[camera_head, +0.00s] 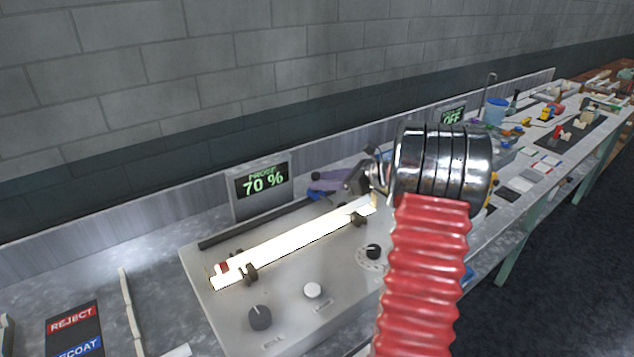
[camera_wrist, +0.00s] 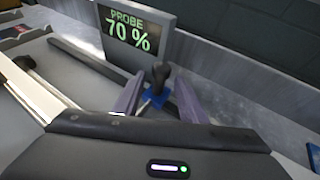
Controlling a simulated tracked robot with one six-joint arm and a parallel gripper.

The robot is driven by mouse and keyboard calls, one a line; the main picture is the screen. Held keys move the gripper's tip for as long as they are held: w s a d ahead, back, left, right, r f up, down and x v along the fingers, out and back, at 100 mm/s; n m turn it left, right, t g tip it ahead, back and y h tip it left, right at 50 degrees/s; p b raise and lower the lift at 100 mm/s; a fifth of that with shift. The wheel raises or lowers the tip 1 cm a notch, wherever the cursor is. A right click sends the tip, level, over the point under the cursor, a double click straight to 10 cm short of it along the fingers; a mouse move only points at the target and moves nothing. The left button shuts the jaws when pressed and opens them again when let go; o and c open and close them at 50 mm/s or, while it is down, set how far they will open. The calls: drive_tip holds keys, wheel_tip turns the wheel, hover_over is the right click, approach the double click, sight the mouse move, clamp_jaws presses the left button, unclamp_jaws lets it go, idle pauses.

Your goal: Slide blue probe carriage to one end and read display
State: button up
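The blue probe carriage (camera_wrist: 153,98) sits on the dark rail (camera_wrist: 88,60) and has a black knob (camera_wrist: 159,72) on top. In the head view a bit of its blue (camera_head: 319,196) shows at the right part of the rail. My gripper (camera_wrist: 158,97) has purple fingers on either side of the carriage, with gaps visible between fingers and knob. It appears open; contact is not visible. In the head view my gripper (camera_head: 328,182) is partly hidden by my arm. The display (camera_head: 263,181) behind the rail reads "PROBE 70 %", also legible in the wrist view (camera_wrist: 136,35).
A bright glowing tube (camera_head: 297,241) lies on holders in front of the rail. A metal back wall runs behind the display. A reject/recoat board (camera_head: 74,333) lies left.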

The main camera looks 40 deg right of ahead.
drive_tip(key=v, duration=1)
drive_tip(key=shift+s, duration=0.2)
drive_tip(key=shift+d, duration=0.15)
drive_tip(key=s+a+r+n+g, duration=0.1)
drive_tip(key=s+a+n+g, duration=0.15)
drive_tip(key=a+n, duration=0.8)
drive_tip(key=s+a+r+n+g, duration=0.1)
drive_tip(key=a+r+n+g, duration=0.2)
drive_tip(key=a, duration=1.4)
drive_tip(key=s+a+f+n+g+h, duration=0.1)
drive_tip(key=s+a+n+h, duration=0.4)
drive_tip(key=s+a+n, duration=0.8)
drive_tip(key=s+f+n, duration=0.1)
drive_tip(key=s+n, duration=0.2)
drive_tip(key=n, duration=0.1)
drive_tip(key=shift+s+a+f+n, duration=0.15)
drive_tip(key=shift+a+f+n, duration=0.05)
drive_tip(key=shift+a+n, duration=0.15)
drive_tip(key=shift+c, duration=0.2)
